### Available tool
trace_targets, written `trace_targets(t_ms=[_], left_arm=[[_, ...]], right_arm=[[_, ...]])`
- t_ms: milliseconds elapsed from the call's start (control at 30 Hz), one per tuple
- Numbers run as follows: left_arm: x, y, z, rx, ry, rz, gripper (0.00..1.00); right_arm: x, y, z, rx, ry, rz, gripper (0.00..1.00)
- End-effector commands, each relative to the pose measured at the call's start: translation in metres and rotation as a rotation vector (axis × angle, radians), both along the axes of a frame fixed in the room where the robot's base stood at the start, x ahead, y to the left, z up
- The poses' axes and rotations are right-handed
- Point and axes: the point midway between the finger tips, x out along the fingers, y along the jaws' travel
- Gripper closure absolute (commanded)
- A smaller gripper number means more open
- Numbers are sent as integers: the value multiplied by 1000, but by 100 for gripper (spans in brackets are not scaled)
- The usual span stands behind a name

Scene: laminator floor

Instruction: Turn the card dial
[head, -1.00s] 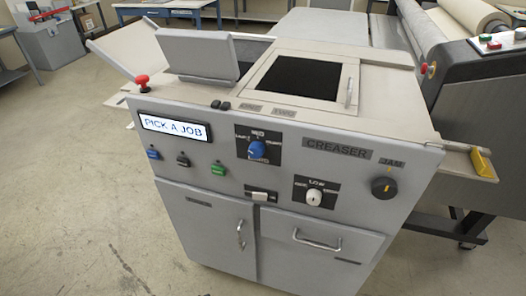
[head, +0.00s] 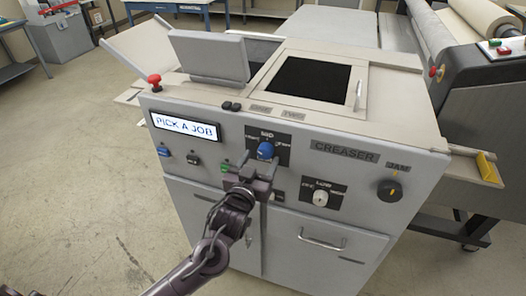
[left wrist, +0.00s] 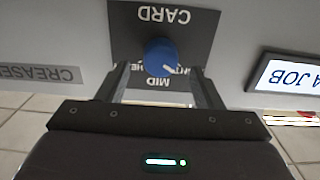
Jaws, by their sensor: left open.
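The card dial is a blue knob (head: 265,150) on a black plate on the grey creaser's front panel. In the left wrist view the blue knob (left wrist: 160,57) shows upside down, with CARD and MID on its plate and a pale pointer mark on the knob. My left gripper (head: 262,172) comes up from the lower left, just below and in front of the knob. In the left wrist view its two fingers (left wrist: 160,82) are open, one on each side of the knob's lower part. I cannot tell whether they touch it. My right gripper is not in view.
A lit screen (head: 184,126) reads PICK A JOB. A red button (head: 154,81) stands on the top left edge. A white knob (head: 320,198) and a dark jam knob (head: 390,190) sit to the right. A door handle (head: 322,242) sticks out below.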

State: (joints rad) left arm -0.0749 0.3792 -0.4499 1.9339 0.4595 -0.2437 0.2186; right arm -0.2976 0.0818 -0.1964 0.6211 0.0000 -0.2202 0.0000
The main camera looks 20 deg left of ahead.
Motion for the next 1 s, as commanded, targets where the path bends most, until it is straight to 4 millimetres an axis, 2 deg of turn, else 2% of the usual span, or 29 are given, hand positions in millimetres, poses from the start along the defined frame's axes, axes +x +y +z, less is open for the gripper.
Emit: trace_targets(t_ms=[100, 200, 533, 867, 1000], left_arm=[[17, -1, 2, 0, -1, -1, 40], [25, -1, 1, 0, 0, -1, 40], [29, -1, -1, -1, 1, -1, 40], [28, -1, -1, 0, 1, -1, 83], [28, -1, -1, 4, 2, -1, 83]], right_arm=[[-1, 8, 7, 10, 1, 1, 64], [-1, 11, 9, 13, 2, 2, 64], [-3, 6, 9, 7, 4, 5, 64], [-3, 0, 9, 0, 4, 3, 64], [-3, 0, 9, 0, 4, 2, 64]])
